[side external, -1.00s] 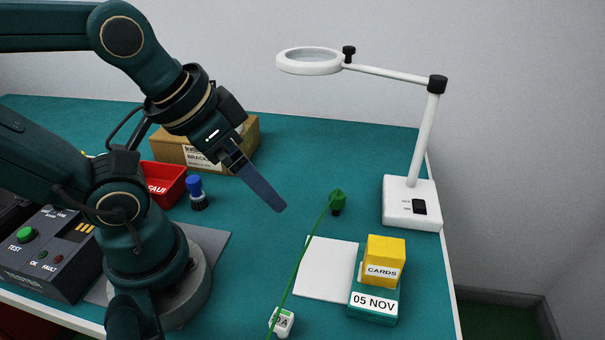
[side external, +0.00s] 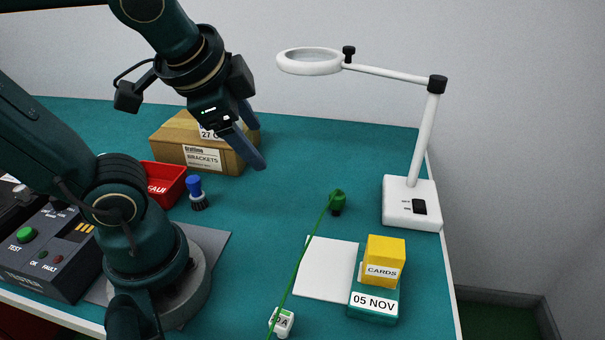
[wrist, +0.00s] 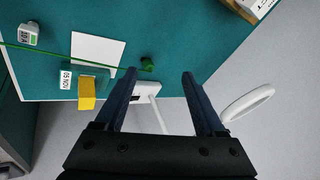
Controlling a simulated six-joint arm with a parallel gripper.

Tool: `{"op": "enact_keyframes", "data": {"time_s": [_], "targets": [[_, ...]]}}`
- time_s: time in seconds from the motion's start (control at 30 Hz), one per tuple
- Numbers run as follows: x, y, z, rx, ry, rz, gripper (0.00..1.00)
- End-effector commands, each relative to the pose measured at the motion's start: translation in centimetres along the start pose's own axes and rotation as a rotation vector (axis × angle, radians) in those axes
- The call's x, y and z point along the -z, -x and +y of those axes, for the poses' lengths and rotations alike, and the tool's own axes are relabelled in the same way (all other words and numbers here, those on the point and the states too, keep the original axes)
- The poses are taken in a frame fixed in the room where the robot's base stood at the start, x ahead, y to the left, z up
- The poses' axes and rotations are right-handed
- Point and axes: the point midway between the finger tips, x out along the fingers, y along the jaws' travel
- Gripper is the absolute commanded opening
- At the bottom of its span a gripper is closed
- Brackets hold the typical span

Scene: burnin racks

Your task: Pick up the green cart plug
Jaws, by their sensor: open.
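The green cart plug (side external: 337,198) stands on the teal bench top, with a thin green cable running from it toward the front edge. It also shows in the wrist view (wrist: 148,63), ahead of the fingertips and nearer the left finger. My gripper (side external: 257,145) is open and empty, held in the air to the left of the plug and well above the bench. In the wrist view my gripper (wrist: 160,72) shows its two blue fingers spread wide with nothing between them.
A white magnifier lamp (side external: 411,205) stands right of the plug, its ring high above. A white sheet (side external: 322,270), a yellow card box (side external: 386,250) and a white tag block (side external: 282,322) lie in front.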

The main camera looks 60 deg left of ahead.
Motion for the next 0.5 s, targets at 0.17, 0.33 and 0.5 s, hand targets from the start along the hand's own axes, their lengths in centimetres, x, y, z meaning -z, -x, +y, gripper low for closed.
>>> {"op": "enact_keyframes", "data": {"time_s": [0.17,0.33,0.5], "targets": [[1.0,-2.4,-3.2,0.196,-0.571,-0.068,0.71],[4.3,-3.9,-5.6,0.399,-1.200,-0.136,0.71],[7.8,-4.4,-5.9,0.553,-1.656,-0.187,0.71]]}}
